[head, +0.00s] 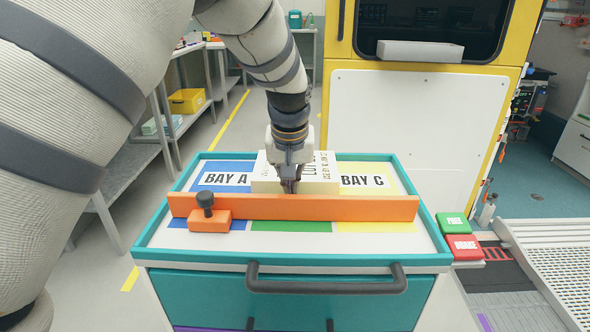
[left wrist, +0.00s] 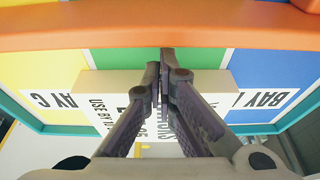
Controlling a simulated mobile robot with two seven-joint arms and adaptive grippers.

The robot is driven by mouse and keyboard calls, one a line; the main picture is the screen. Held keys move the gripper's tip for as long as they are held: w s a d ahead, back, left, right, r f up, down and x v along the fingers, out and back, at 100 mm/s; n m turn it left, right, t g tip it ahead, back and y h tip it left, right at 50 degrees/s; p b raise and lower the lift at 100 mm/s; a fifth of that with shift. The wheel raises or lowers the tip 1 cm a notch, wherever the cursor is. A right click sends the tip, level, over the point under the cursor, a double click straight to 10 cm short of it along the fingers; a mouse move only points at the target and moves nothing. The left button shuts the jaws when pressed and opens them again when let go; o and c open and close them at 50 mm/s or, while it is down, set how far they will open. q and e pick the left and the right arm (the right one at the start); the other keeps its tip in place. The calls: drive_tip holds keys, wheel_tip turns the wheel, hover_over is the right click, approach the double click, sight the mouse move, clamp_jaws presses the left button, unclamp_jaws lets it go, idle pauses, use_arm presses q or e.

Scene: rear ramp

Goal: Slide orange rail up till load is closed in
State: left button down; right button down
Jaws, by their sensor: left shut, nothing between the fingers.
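The orange rail (head: 335,208) lies across the cart's tray, over the blue, green and yellow strips. A dark knob (head: 205,203) stands on its orange block (head: 209,221) at the left end. The load, a pale printed box (head: 320,176), sits behind the rail in the middle bay. In the left wrist view, a green strip shows between the box (left wrist: 105,84) and the rail (left wrist: 90,36). My left gripper (head: 290,187) points down, shut and empty, at the box and just behind the rail. Its fingertips (left wrist: 166,56) appear close to the rail; contact is unclear. My right gripper is out of view.
The tray has a teal raised rim (head: 152,232) and labels BAY A and BAY C. Below is a dark drawer handle (head: 325,283). Green FREE (head: 453,224) and red BRAKE (head: 464,247) buttons are at the right. A yellow-framed cabinet (head: 420,110) stands close behind.

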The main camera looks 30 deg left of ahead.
use_arm(q)
drive_tip(key=shift+x, duration=1.25)
drive_tip(key=shift+w, duration=0.1)
drive_tip(key=shift+w+a, duration=0.55)
drive_tip(key=shift+w, duration=0.3)
